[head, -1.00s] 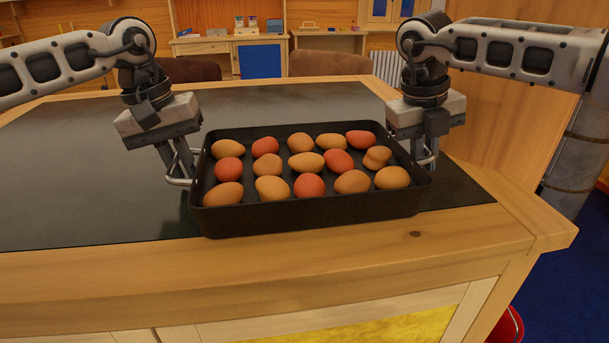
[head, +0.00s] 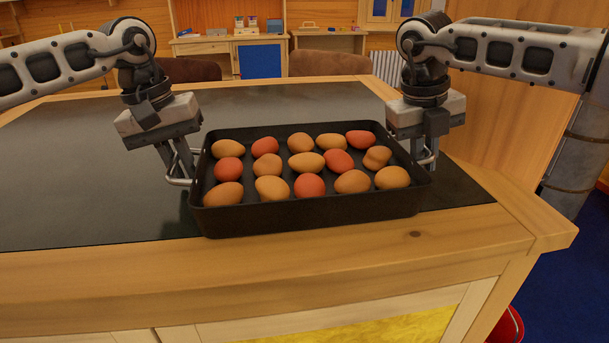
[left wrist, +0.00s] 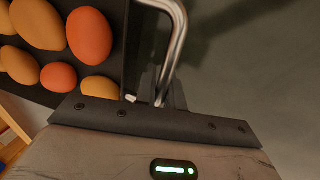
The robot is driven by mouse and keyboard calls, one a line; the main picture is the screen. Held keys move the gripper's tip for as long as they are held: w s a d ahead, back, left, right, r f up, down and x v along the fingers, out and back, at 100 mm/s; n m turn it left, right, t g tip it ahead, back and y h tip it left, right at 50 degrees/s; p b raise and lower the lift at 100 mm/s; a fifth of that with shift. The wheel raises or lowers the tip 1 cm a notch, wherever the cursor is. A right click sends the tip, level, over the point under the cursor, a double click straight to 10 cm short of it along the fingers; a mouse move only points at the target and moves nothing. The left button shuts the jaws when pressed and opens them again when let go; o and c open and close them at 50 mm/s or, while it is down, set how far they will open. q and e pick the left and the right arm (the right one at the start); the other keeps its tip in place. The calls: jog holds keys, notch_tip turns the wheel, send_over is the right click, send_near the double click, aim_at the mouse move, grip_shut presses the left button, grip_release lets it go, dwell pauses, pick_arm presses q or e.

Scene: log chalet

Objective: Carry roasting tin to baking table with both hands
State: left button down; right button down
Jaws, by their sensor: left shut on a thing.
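The black roasting tin (head: 310,217) holds several brown and reddish potato-like or egg-like items (head: 302,161). It is at the near right part of the dark-topped counter, and I cannot tell whether it touches the top. My left gripper (head: 180,172) is at the tin's left side, shut on its metal handle. The handle (left wrist: 177,35) and the tin's edge also show in the left wrist view. My right gripper (head: 427,160) is at the tin's right side; its fingertips are partly hidden behind the tin's rim, so its grip is unclear.
The counter (head: 90,150) has a dark top with a wooden border (head: 120,275), and is clear to the left. Brown chair backs (head: 328,63) stand behind it. A workbench with a blue door (head: 258,59) is farther back. A red object (head: 512,325) is on the blue floor at lower right.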

pick_arm(q)
jog(key=shift+r, duration=0.1)
jog(key=shift+w+r, duration=0.15)
jog(key=shift+r, duration=0.1)
pick_arm(e)
jog(key=shift+w+r, duration=0.15)
jog(key=shift+r, duration=0.15)
